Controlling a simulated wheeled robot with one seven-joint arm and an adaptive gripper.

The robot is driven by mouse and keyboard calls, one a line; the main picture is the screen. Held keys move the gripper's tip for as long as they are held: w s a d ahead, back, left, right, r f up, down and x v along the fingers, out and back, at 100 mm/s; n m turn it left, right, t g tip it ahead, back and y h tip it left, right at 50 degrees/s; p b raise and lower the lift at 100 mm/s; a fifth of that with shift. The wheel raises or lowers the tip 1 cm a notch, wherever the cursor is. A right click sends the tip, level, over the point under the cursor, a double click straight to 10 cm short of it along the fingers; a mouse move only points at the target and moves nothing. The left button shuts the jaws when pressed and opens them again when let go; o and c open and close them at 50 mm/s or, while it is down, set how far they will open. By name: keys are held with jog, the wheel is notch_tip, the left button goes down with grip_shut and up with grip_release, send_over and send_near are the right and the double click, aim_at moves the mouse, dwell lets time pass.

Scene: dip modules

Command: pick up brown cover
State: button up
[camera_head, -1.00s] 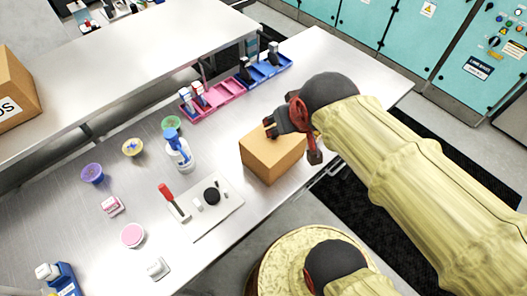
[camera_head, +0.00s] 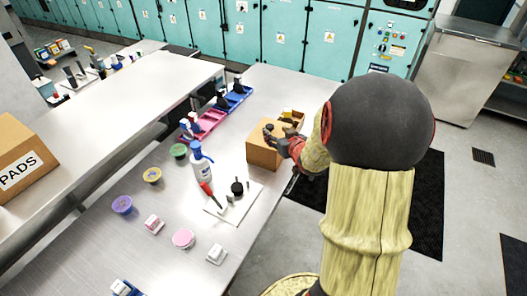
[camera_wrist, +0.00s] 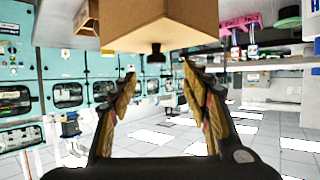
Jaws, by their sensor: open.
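A brown cardboard box-shaped piece (camera_head: 263,156) stands near the table's right edge in the head view; I take it as the brown cover. In the wrist view, which looks upside down, its brown face (camera_wrist: 160,22) fills the top middle. A small dark knob-like part (camera_wrist: 156,55) juts from it between my fingers. My gripper (camera_head: 270,134) is at the piece's top, partly hiding it. In the wrist view my gripper (camera_wrist: 158,75) is open with nothing clamped between the fingers. Whether a finger touches the piece cannot be told.
A spray bottle (camera_head: 201,165), a white board (camera_head: 215,212) with small tools, and several coloured round tubs lie to the left. Pink and blue trays (camera_head: 212,121) stand behind. A box marked PADS (camera_head: 22,160) sits on the raised shelf.

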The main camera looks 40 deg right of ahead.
aim_at(271, 127)
jog(key=shift+s+f, duration=0.1)
jog(key=shift+f, duration=0.1)
jog(key=shift+w+f, duration=0.15)
jog(key=shift+w, duration=0.1)
jog(key=x, duration=0.2)
jog(key=b+x, duration=0.1)
jog(key=x, duration=0.4)
jog(key=shift+d+b, duration=0.3)
jog(key=shift+d, duration=0.05)
jog(key=shift+c, duration=1)
grip_shut()
